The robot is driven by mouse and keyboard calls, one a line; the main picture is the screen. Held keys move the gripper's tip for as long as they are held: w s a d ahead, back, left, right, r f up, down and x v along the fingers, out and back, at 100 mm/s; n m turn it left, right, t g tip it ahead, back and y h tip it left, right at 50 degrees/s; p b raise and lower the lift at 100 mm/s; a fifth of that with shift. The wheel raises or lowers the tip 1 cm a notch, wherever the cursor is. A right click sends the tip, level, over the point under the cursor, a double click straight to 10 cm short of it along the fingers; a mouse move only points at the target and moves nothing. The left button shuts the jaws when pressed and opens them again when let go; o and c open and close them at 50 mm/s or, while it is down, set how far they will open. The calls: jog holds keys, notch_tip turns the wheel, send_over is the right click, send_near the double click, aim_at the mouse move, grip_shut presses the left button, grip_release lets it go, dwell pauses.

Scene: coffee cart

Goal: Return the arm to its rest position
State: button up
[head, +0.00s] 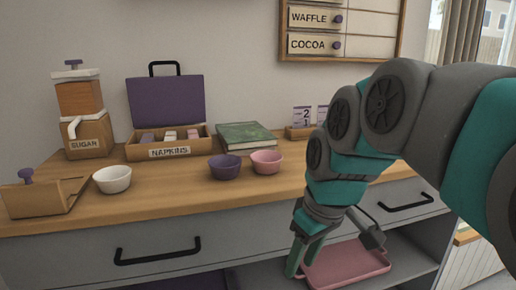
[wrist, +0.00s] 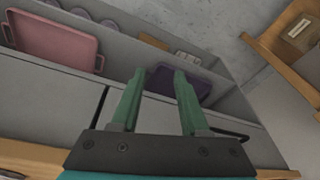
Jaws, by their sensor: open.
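My gripper (head: 303,256) hangs at the lower right of the head view, in front of the cart (head: 80,255) and below its counter top. Its two green fingers point down, stand apart and hold nothing. In the wrist view my gripper (wrist: 160,82) also shows open, with empty space between the fingertips. My arm reaches in from the right side of the head view and bends down over the counter's front edge.
A pink tray (head: 350,268) lies on the shelf behind my gripper. A purple tray (wrist: 190,84) is on the shelf too. Drawer handles (head: 158,252) stick out in front. Bowls (head: 266,162), a napkin box (head: 168,150) and a sugar dispenser (head: 82,110) stand on the counter.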

jog(key=s+d+f+m+g+h, duration=0.1)
jog(key=s+d+f+m, duration=0.2)
jog(key=s+f, duration=0.5)
jog(key=s+d+f+m+g+h, duration=0.1)
jog(key=s+d+f+m, duration=0.3)
jog(key=s+f, duration=0.4)
jog(key=s+g, duration=0.1)
jog(key=s, duration=0.1)
jog(key=shift+s+g, duration=0.3)
jog(key=shift+s, duration=0.05)
